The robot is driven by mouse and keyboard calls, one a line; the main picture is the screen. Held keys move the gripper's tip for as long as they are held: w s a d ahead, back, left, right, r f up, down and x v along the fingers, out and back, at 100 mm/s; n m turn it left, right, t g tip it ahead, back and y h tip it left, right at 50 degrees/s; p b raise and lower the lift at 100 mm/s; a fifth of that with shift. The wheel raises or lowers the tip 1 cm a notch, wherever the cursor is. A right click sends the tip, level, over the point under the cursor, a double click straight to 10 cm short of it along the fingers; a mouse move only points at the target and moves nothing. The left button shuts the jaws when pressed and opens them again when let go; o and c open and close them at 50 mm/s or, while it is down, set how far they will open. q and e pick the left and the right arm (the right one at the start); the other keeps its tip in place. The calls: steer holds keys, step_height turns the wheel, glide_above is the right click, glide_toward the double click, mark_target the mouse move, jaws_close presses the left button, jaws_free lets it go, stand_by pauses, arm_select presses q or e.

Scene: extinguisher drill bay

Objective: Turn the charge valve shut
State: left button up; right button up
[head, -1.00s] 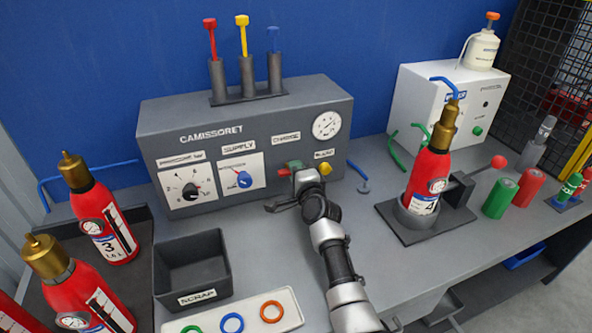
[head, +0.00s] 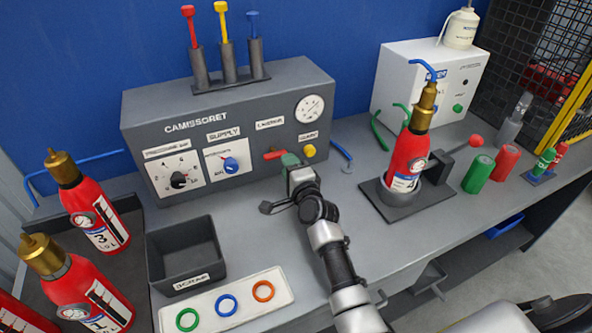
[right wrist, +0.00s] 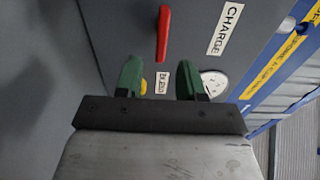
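The charge valve's red lever handle (head: 273,155) sits on the front of the grey charging panel (head: 225,118), below the CHARGE label, and lies about level. In the right wrist view the red lever (right wrist: 163,33) is beyond the fingertips, in line with the gap between them, and runs parallel to the CHARGE lettering (right wrist: 226,28). My right gripper (head: 289,160) is close in front of the valve. Its green fingers (right wrist: 160,80) are apart with nothing between them. The valve's hub is partly hidden by the gripper in the head view. My left gripper is not in view.
A yellow button (head: 309,151) is just right of the valve, below a gauge (head: 310,108). A blue supply knob (head: 230,164) is to the left. A dark scrap bin (head: 165,265) and a ring tray (head: 205,304) are in front. An extinguisher (head: 408,150) stands in a holder at right.

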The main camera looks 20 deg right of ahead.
steer(key=s+p, duration=0.1)
steer(key=s, duration=0.4)
steer(key=shift+d, duration=0.1)
steer(key=shift+s+f, duration=0.1)
steer(key=shift+s, duration=0.05)
